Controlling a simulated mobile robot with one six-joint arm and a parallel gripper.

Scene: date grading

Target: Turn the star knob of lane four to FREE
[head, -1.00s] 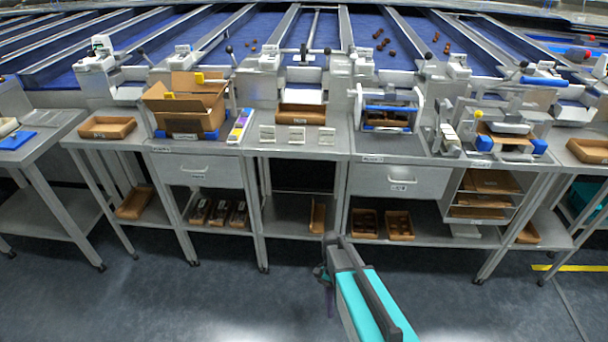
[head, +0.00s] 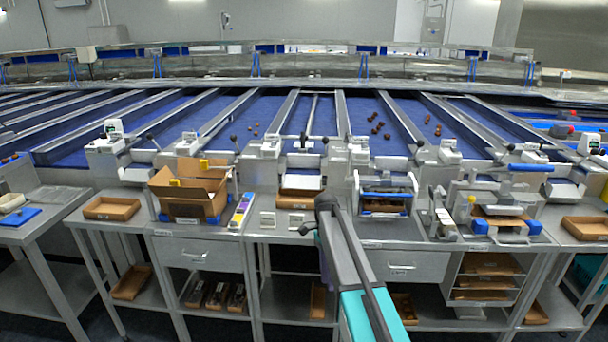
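No star knob can be made out for certain, and the lane numbers are too small to read. Several lanes with blue belts (head: 270,112) run away behind the bench. Small black knobs on levers stand at the lane ends, such as one near the middle (head: 303,138) and one to the right (head: 420,143). My arm rises from the bottom centre, and my gripper (head: 309,229) shows only as a small dark part by its upper end, in front of the bench edge. Its fingers cannot be made out.
An open cardboard box (head: 190,187) stands on the bench at left. A blue-handled press (head: 384,192) and a clamp device (head: 500,212) stand at right. Shallow brown trays (head: 112,208) lie around. Drawers (head: 196,254) and shelves are below. Dark dates (head: 377,126) lie on some belts.

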